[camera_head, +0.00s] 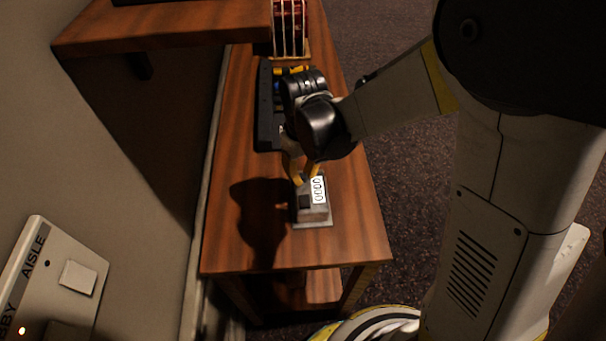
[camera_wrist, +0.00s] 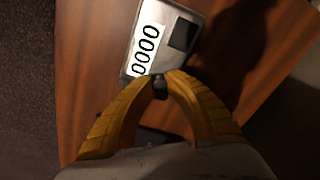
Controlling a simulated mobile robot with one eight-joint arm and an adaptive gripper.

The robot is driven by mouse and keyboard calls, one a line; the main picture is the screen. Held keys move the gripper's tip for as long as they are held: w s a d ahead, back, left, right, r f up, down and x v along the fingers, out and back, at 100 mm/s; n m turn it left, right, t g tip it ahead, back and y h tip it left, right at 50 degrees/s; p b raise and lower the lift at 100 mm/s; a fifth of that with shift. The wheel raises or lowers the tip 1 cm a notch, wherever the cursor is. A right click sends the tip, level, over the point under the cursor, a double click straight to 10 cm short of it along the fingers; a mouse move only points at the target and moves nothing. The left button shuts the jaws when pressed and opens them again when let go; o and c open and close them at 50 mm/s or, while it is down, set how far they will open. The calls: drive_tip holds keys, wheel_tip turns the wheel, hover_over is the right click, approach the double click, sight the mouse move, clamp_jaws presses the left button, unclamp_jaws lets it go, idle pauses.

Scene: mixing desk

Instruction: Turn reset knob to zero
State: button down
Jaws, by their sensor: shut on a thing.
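A small grey counter box (camera_head: 312,213) sits on the wooden desk, with a white display showing several zeros. In the wrist view the counter box (camera_wrist: 190,62) has its display (camera_wrist: 146,50) reading all zeros and a dark square (camera_wrist: 185,35) beside it. A small dark reset knob (camera_wrist: 160,82) sticks out at the box's near edge. My gripper (camera_wrist: 160,78) has yellow fingers shut on the knob. In the head view my gripper (camera_head: 302,176) is at the far end of the box and hides the knob.
The wooden desk (camera_head: 240,240) has bare room left of and in front of the box. A black device (camera_head: 266,120) lies farther back, partly behind my arm. A red item with pale bars (camera_head: 290,28) stands at the back. A wooden shelf (camera_head: 160,35) juts out upper left. A wall panel (camera_head: 50,270) is lower left.

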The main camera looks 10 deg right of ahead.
drive_tip(key=m, duration=0.6)
drive_tip(key=shift+m, duration=0.3)
idle(0.4)
drive_tip(key=c, duration=1.3)
unclamp_jaws()
drive_tip(key=shift+r, duration=0.1)
wheel_tip(320, 180, up, 12)
